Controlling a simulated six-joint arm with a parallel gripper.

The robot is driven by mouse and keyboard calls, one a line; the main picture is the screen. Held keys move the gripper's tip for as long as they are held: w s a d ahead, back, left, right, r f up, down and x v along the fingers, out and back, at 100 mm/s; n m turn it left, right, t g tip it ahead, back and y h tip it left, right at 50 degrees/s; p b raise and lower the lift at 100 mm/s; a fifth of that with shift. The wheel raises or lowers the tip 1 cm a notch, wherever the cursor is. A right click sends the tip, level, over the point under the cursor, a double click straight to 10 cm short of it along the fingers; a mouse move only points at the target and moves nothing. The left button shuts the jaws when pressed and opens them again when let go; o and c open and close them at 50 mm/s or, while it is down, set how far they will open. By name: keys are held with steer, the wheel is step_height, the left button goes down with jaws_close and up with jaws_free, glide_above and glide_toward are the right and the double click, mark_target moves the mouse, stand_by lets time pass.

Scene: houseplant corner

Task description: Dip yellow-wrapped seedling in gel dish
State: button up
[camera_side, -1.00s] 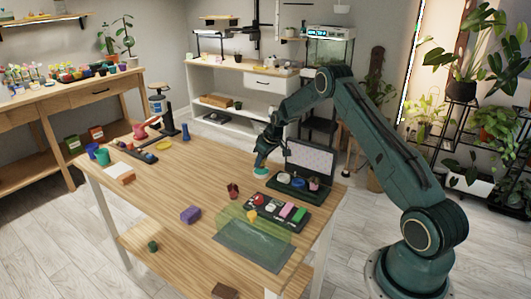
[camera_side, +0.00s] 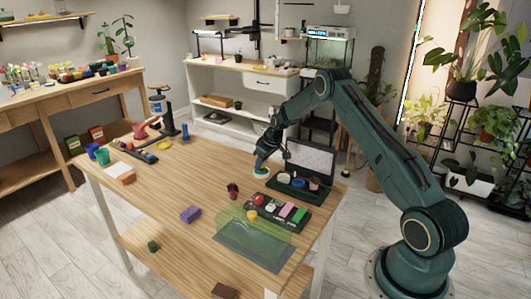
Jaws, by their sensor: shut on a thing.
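My gripper (camera_side: 261,166) points down at the far right part of the wooden table, just above a small round white-and-teal dish (camera_side: 261,173). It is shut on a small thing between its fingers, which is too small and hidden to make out. I cannot tell whether that thing touches the dish. I cannot pick out a yellow wrapping or a seedling at the fingertips.
An open dark case (camera_side: 305,162) stands right of the gripper. In front are a dark tray (camera_side: 268,220) of coloured pieces, a translucent green sheet (camera_side: 240,222), a small dark red object (camera_side: 233,188) and a purple block (camera_side: 190,214). The table's middle (camera_side: 185,185) is clear.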

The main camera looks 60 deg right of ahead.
steer(key=shift+f, duration=0.6)
stand_by(1.2)
steer(key=shift+r, duration=0.1)
steer(key=shift+r, duration=2.95)
steer(key=shift+a, duration=0.1)
